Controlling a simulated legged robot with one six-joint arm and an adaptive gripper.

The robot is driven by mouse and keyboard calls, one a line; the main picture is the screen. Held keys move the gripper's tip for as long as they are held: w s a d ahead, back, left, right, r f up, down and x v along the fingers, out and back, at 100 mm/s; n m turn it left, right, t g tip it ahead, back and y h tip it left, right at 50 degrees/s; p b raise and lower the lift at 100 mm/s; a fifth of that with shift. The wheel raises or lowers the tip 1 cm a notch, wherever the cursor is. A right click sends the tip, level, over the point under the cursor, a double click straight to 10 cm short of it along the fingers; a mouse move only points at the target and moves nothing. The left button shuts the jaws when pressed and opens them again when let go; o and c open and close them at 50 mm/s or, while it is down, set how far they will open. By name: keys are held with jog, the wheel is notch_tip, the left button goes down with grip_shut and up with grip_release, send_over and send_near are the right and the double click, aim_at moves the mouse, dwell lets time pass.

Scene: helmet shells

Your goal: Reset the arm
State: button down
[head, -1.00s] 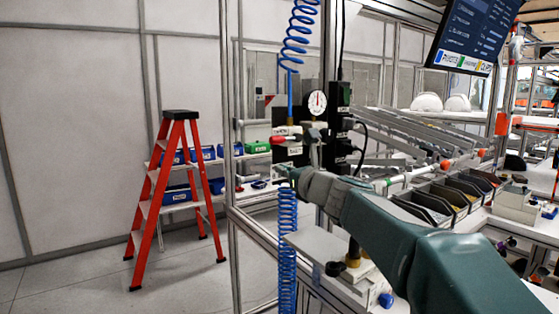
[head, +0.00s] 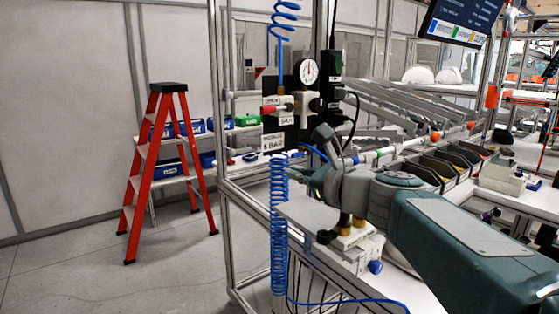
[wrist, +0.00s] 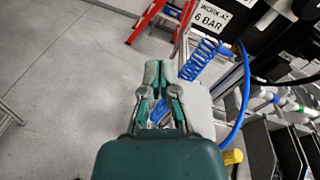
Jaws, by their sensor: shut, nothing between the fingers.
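My gripper (head: 308,178) is at the end of my green and grey arm, in front of the workstation frame and just right of the coiled blue air hose (head: 278,215). In the wrist view my gripper (wrist: 160,72) has its two grey fingertips together, with nothing held between them. The blue hose also shows in the wrist view (wrist: 202,58), just right of the fingertips. I cannot tell whether the gripper touches it.
A red stepladder (head: 153,175) stands at the left on open floor. A pressure gauge (head: 308,71) hangs on the frame above my gripper. Black bins (head: 437,172) line the bench at the right. White helmet shells (head: 418,75) sit behind, beneath a screen (head: 465,20).

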jog(key=s+d+f+n+g+h, duration=0.1)
jog(key=s+f+n+g+h, duration=0.3)
jog(key=s+f+n, duration=0.85)
jog(key=s+d+f+n+g+h, duration=0.3)
jog(key=s+d+f+n+h, duration=0.3)
jog(key=s+d+f+n, duration=0.3)
jog(key=s+f+n, duration=0.1)
jog(key=s+n, duration=0.1)
jog(key=s, duration=0.1)
jog(key=shift+s+d+f+g, duration=0.3)
jog(key=shift+g, duration=0.1)
